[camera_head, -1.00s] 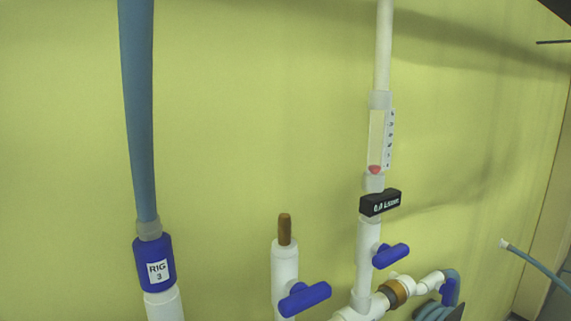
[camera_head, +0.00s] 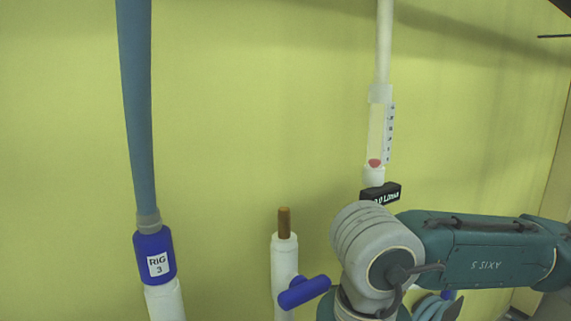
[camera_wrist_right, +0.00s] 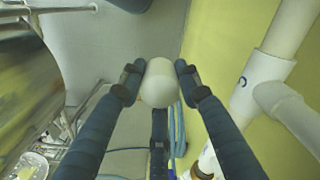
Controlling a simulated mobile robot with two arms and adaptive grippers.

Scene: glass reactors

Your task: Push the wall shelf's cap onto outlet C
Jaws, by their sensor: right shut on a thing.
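My left gripper is not in view.
A blue valve handle (camera_head: 304,291) juts from the stub pipe, close to my right arm. A flow meter (camera_head: 376,135) on a white pipe rises behind the arm. A blue hose with a RIG 3 collar (camera_head: 154,257) hangs at left. The wall between is bare.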

